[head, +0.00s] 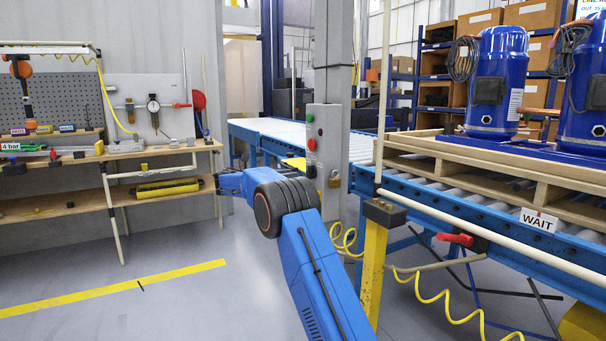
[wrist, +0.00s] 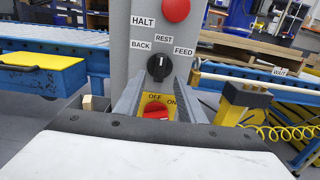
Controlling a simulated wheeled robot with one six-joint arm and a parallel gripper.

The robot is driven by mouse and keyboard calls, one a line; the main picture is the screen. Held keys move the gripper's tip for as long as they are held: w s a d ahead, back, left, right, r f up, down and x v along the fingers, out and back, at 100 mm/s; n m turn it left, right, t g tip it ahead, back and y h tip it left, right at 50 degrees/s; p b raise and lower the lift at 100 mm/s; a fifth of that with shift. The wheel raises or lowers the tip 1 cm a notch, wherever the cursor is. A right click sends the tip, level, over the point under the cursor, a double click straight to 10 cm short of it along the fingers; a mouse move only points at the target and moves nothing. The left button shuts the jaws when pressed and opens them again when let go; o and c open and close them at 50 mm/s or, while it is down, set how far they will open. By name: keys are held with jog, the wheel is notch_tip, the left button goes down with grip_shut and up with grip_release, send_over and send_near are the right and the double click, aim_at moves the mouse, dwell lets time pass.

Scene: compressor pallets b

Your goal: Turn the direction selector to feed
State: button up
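The direction selector (wrist: 159,67) is a round black knob on the grey control post in the wrist view. Labels around it read BACK at upper left, REST at top and FEED at upper right. Its small white mark looks to be near the top, toward REST. My gripper (wrist: 160,82) is open, its two grey fingers apart on either side and just below the knob, with nothing between them held. Whether a finger touches the knob I cannot tell.
A red button (wrist: 176,9) sits above the selector by the HALT label. A red OFF/ON switch (wrist: 156,111) on yellow lies below it. Roller conveyors (head: 450,195) flank the control post (head: 327,110); a workbench (head: 120,150) stands left. Floor at front left is clear.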

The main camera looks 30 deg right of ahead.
aim_at(307, 171)
jog(key=d, duration=0.7)
jog(key=shift+w+d, duration=0.1)
jog(key=shift+d, duration=0.15)
grip_shut()
